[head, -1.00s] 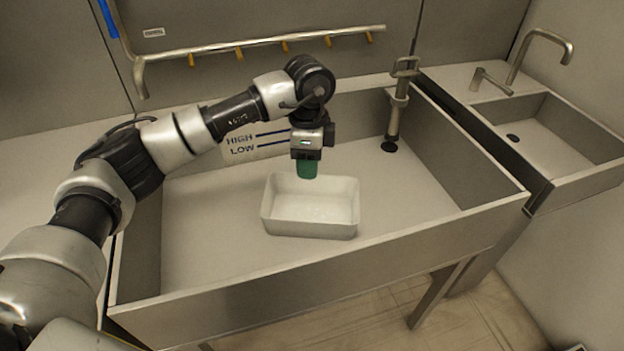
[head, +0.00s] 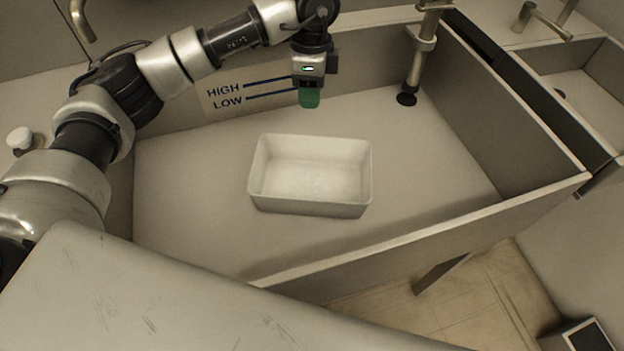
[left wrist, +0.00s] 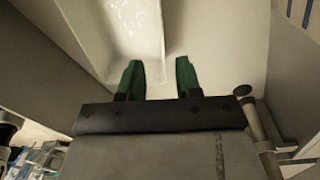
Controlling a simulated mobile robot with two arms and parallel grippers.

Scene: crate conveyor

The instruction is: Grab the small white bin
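The small white bin (head: 310,207) is an open rectangular tub, upright and empty, on the floor of the large sink basin. My left gripper (head: 309,98) points down with green fingers, above and behind the bin's far wall in the head view. In the left wrist view, the two green fingers (left wrist: 158,78) are spread apart with nothing held between them. Part of the white bin (left wrist: 130,28) shows at the top of that view, its wall edge lined up with the gap between the fingers. My right gripper is not in view.
The sink basin's front wall (head: 440,240) and right wall (head: 510,115) stand around the bin. A drain pipe (head: 420,60) rises at the back right. A HIGH/LOW label (head: 228,97) is on the back wall. The basin floor left of the bin is clear.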

